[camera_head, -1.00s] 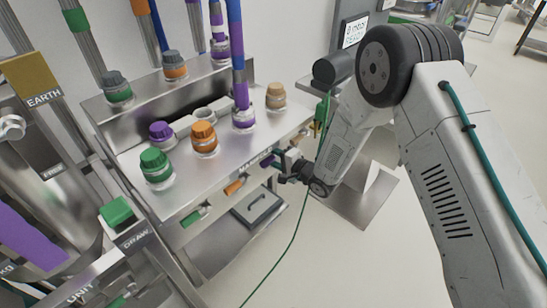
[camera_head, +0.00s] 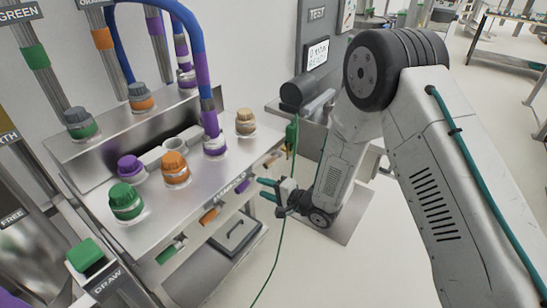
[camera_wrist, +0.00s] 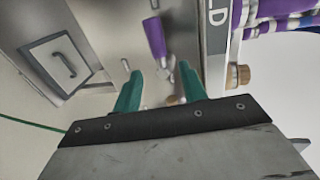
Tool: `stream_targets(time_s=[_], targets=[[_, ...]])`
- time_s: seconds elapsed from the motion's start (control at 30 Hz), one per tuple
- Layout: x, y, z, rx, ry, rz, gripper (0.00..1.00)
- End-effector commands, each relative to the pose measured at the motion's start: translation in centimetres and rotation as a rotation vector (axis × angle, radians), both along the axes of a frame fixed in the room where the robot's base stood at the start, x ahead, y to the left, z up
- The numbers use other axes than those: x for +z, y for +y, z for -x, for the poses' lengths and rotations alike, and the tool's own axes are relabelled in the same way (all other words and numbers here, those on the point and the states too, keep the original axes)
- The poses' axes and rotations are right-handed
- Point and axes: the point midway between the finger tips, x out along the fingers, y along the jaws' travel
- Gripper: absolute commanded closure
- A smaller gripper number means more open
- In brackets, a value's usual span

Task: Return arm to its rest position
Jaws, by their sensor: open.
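My gripper (camera_head: 268,189) is at the end of my bent arm, beside the front edge of the steel bench (camera_head: 195,199). Its two green fingers are apart with nothing between them. In the wrist view my gripper (camera_wrist: 160,88) points toward a purple handle (camera_wrist: 155,38) under the bench edge, with a gap between them. The purple handle also shows in the head view (camera_head: 243,186). My upper arm rises at the right and bends at a black joint.
The bench holds several capped fittings, among them a green one (camera_head: 126,201) and an orange one (camera_head: 175,168). A green cable (camera_head: 283,225) hangs close to my gripper. A hatch with a handle (camera_head: 236,234) lies below. Open floor shows at lower right.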

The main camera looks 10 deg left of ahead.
Motion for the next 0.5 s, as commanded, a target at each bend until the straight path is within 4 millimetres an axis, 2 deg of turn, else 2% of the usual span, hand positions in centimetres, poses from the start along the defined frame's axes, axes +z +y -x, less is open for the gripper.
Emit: stream_targets(time_s=[0.17, 0.27, 0.4, 0.5], targets=[[-0.2, 0.0, 0.0, 0.007, -0.028, 0.028, 0.58], [-2.4, -0.7, 0.0, 0.015, -0.064, 0.172, 0.58], [-7.2, -3.9, 1.1, 0.043, -0.073, 0.501, 0.58], [-7.6, -7.1, 1.4, 0.079, -0.081, 0.737, 0.58]])
